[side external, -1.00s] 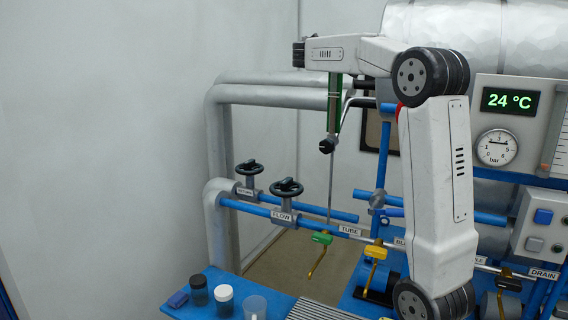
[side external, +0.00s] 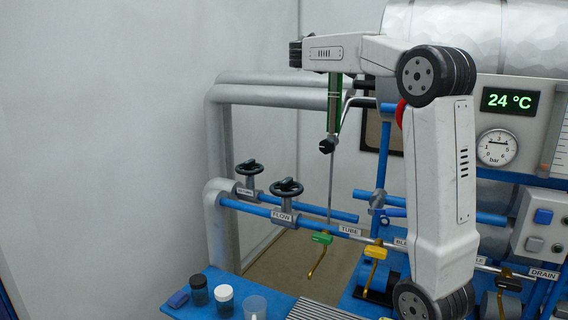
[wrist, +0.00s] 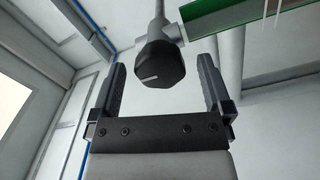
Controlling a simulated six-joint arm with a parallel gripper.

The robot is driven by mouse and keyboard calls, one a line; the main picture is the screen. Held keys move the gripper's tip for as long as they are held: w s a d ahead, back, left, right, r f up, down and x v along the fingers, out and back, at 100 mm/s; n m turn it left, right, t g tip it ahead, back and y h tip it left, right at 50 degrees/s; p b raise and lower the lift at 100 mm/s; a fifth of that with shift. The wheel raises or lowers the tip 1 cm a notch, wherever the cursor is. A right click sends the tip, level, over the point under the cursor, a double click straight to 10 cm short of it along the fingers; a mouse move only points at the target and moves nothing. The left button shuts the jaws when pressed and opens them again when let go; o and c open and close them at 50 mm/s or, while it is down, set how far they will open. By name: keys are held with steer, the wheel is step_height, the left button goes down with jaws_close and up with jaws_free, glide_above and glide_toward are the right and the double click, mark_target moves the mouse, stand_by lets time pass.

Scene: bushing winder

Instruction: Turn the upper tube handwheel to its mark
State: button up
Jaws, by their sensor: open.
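The upper tube handwheel is a small black faceted knob (side external: 327,146) below the green-filled sight glass (side external: 335,98) in the side view. In the wrist view the knob (wrist: 160,64) shows a short white line on its face, pointing left and slightly down. My gripper (wrist: 162,76) is open, with one finger on each side of the knob in the picture. Gaps show between knob and fingers. I cannot tell whether the knob is between the fingertips or beyond them. The sight glass (wrist: 250,16) runs across the upper right. My gripper cannot be made out in the side view.
A thin pipe (side external: 331,190) runs down from the knob to the TUBE line. Two dark handwheels (side external: 286,187) (side external: 248,167), a green lever (side external: 322,239) and a yellow lever (side external: 376,253) sit lower. Jars (side external: 224,301) stand on the blue bench.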

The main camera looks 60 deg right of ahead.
steer(key=a, duration=0.6)
steer(key=shift+a, duration=0.1)
steer(key=w+a+f+n+t+y, duration=0.25)
steer(key=a+f+y, duration=0.35)
steer(key=f, duration=0.8)
steer(key=w+a+f+n+t+y, duration=0.2)
steer(key=w+a+f+y, duration=0.2)
steer(key=a+f, duration=0.7)
steer(key=s+a+f+g+y, duration=0.1)
steer(key=s+a+f+y, duration=0.3)
steer(key=a+f, duration=0.5)
steer(key=s+a+f+m+g+y, duration=0.1)
steer(key=s+a+f+y, duration=0.3)
steer(key=s+a+f, duration=0.3)
step_height(320, 180, down, 6)
steer(key=shift+a+r, duration=0.2)
steer(key=shift+a, duration=0.7)
